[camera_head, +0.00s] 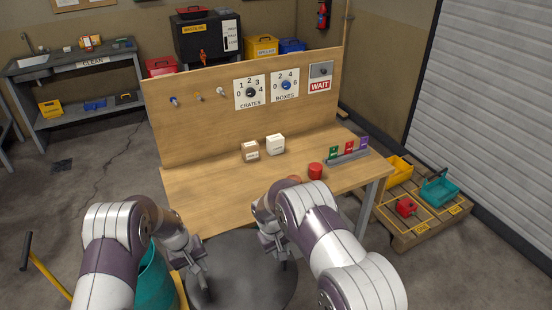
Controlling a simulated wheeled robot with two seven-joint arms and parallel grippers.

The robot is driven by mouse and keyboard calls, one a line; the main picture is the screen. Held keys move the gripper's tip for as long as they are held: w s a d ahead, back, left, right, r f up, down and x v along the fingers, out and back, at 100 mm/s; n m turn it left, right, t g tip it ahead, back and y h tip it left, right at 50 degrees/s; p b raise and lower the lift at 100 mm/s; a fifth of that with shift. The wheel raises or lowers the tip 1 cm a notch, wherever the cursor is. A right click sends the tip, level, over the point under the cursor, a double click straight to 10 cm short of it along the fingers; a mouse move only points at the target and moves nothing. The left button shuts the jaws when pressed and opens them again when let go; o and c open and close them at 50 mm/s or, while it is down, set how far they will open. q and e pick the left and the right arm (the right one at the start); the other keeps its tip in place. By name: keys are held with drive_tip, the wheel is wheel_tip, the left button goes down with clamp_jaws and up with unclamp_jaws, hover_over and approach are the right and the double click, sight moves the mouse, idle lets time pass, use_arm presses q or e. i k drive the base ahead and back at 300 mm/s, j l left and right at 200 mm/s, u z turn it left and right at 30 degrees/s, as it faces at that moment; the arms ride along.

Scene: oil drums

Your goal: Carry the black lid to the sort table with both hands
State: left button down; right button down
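The black lid (245,285) is a large dark round disc at the bottom centre, in front of the wooden table (200,205). Its lower part is cut off by the picture edge. My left gripper (206,288) points down at the lid's left side. My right gripper (284,260) is over the lid's right side, partly behind my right arm. I cannot tell whether either gripper's fingers are closed on the lid. No sign naming the sort table is readable; the wooden table has a back panel with CRATES and BOXES dials.
A tan box (250,151), a white box (275,144), a red cylinder (315,170) and a card rack (347,157) stand on the wooden table. A teal drum (154,280) is beside my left arm. A pallet (400,237) with bins lies right. The table's left part is bare.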

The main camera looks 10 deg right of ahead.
sight(228, 194)
drive_tip(key=i, duration=1.4)
